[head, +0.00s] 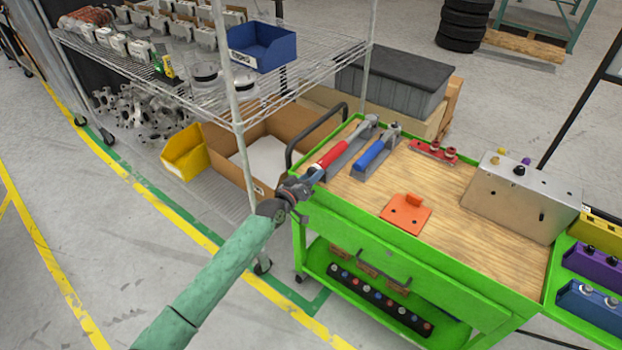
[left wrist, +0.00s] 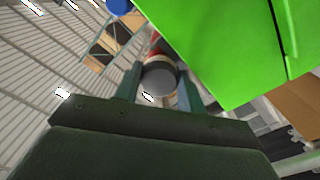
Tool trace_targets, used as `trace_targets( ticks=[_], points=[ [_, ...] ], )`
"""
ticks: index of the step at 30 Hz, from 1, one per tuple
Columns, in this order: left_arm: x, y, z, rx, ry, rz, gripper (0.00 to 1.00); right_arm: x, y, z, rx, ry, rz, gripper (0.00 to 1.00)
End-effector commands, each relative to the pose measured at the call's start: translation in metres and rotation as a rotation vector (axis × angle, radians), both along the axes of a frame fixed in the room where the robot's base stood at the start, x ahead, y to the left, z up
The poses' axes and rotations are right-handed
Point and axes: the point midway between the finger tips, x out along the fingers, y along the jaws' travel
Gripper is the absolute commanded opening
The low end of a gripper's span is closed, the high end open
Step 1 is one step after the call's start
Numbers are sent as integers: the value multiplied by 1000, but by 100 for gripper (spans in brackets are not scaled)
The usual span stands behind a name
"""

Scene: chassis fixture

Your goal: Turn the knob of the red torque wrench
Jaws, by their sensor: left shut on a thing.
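The red torque wrench (head: 333,155) lies in a grey holder at the left end of the green cart's wooden top, its handle end toward my left arm. My left gripper (head: 309,178) is at that handle end, by the cart's edge. In the left wrist view the round grey knob (left wrist: 160,78) is between the two fingers of my left gripper (left wrist: 158,88), with a bit of red behind it. The gripper is shut on the knob. My right gripper is not in view.
A blue torque wrench (head: 372,155) lies beside the red one. The green cart (head: 375,245) also carries an orange block (head: 407,213) and a metal box (head: 520,195). A black cart handle (head: 292,150) and wire shelf post (head: 236,125) stand close to my left gripper.

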Motion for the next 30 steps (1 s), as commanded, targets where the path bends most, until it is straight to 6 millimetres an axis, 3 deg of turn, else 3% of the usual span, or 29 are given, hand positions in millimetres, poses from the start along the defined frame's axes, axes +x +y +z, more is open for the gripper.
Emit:
trace_targets(
  ticks=[10,26,27,30],
  points=[
    [0,0,0,-114,83,1,17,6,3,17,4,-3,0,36],
    [0,1,0,-134,97,1,17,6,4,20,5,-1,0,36],
    [0,0,0,-134,98,1,43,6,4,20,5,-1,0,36],
    [0,0,0,-134,98,1,61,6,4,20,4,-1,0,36]
  ],
)
